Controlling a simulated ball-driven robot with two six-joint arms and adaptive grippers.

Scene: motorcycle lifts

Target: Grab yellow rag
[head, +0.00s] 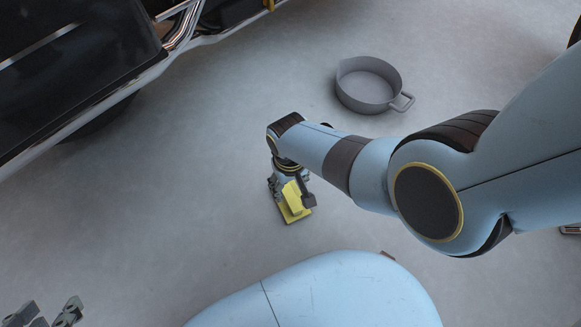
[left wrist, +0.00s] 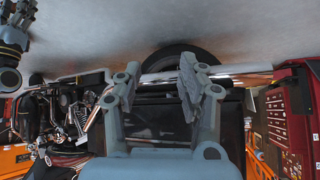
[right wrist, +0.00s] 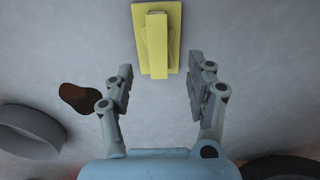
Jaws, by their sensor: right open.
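The yellow thing (head: 294,203) lies on the grey floor near the middle of the head view. In the right wrist view it is a flat yellow rectangle (right wrist: 174,20) with a raised bar, looking more like a float than a cloth. My right gripper (head: 283,186) is just above it in the head view, partly hiding it. In the right wrist view, my right gripper (right wrist: 160,72) is open and empty, the yellow thing ahead of its fingertips. My left gripper (head: 46,313) is at the bottom left corner, and its fingers stand apart with nothing between them (left wrist: 158,72).
A grey pan with a handle (head: 370,86) stands on the floor to the upper right. A dark vehicle with chrome pipes (head: 80,60) fills the upper left. A brown patch (right wrist: 80,98) lies left of my right fingers. A red tool cabinet (left wrist: 290,115) shows in the left wrist view.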

